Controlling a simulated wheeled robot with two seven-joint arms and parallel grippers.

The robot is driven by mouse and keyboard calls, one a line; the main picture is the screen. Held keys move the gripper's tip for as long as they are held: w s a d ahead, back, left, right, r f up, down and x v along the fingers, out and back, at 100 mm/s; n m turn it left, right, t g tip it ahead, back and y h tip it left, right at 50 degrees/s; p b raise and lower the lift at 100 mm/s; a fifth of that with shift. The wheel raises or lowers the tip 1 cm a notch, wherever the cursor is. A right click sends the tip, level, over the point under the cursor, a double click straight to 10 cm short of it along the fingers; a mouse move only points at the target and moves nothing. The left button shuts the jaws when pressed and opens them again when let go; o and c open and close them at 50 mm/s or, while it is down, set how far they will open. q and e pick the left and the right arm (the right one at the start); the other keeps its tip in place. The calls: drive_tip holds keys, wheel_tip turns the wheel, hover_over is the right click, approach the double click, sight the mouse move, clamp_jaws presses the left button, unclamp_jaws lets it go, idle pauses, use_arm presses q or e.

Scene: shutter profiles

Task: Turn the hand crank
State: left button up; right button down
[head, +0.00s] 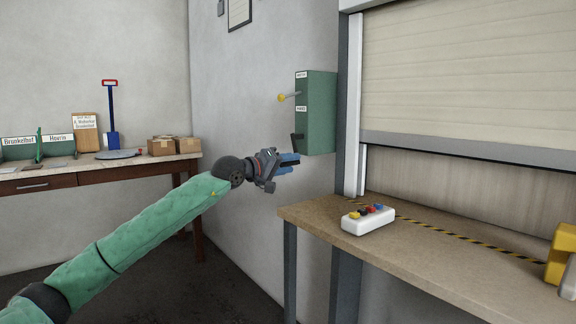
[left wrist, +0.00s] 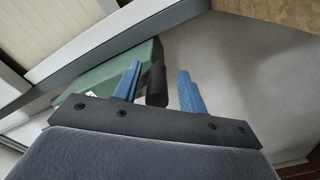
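A green box (head: 318,115) is fixed to the wall beside the shutter. A black handle (head: 297,142), which looks like the crank's grip, sits low on its left side. A thin lever with a yellow knob (head: 282,98) sticks out higher up. My left gripper (head: 290,160) is just below the black handle, its blue fingers pointing right. In the left wrist view, my left gripper (left wrist: 160,72) is open, and the black handle (left wrist: 157,86) shows between its fingers, nearer the left one. I cannot tell whether they touch. My right gripper is not in view.
A bench (head: 420,262) stands below the partly raised shutter (head: 455,80), with a white button box (head: 368,220) and a yellow object (head: 562,255) on it. A wooden table (head: 110,170) with cartons and signs stands at the left wall. Floor between them is clear.

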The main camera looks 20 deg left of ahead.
use_arm(q)
drive_tip(key=shift+s, duration=0.1)
drive_tip(key=v, duration=0.7)
drive_tip(key=shift+s+a+p, duration=0.2)
drive_tip(key=shift+a+p, duration=0.05)
drive_tip(key=shift+p, duration=0.05)
idle(1.9)
